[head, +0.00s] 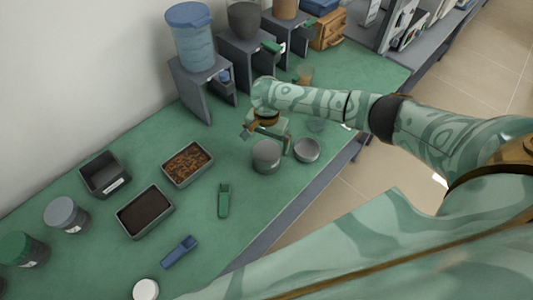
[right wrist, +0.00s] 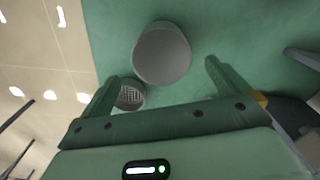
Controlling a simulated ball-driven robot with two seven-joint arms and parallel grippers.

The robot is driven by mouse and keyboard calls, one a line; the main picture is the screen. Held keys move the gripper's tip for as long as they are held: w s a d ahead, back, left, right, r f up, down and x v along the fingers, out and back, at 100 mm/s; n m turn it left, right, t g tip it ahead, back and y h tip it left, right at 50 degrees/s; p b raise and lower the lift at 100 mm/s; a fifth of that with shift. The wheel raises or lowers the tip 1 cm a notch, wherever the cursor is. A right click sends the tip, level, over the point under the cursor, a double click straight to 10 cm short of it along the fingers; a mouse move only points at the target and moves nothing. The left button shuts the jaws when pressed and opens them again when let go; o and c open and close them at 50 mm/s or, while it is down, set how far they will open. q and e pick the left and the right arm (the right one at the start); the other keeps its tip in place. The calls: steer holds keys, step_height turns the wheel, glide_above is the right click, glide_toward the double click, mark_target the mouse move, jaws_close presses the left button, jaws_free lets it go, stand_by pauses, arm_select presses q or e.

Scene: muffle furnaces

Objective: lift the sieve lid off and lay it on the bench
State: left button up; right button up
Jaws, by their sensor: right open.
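A grey round sieve with a plain flat lid (head: 266,154) stands on the green bench; in the right wrist view its lid (right wrist: 162,52) shows as a smooth grey disc. My left gripper is not in view.
A green scoop (head: 223,200), a blue scoop (head: 179,251) and trays of dark soil (head: 146,234) and brown chips (head: 208,161) lie to the left. Dispensers (head: 192,40) line the wall. Bare bench lies between the chip tray and the lidded sieve; the bench edge is close on the right.

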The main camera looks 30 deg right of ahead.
mark_target(266, 152)
step_height(266, 152, down, 5)
steer(key=shift+a+r+b, duration=0.15)
steer(key=shift+r+b, duration=0.05)
steer(key=shift+b, duration=0.8)
steer(key=shift+s+r, duration=0.1)
steer(key=shift+r, duration=0.05)
steer(key=shift+c, duration=0.9)
steer(key=c, duration=1.4)
steer(key=shift+c, duration=0.2)
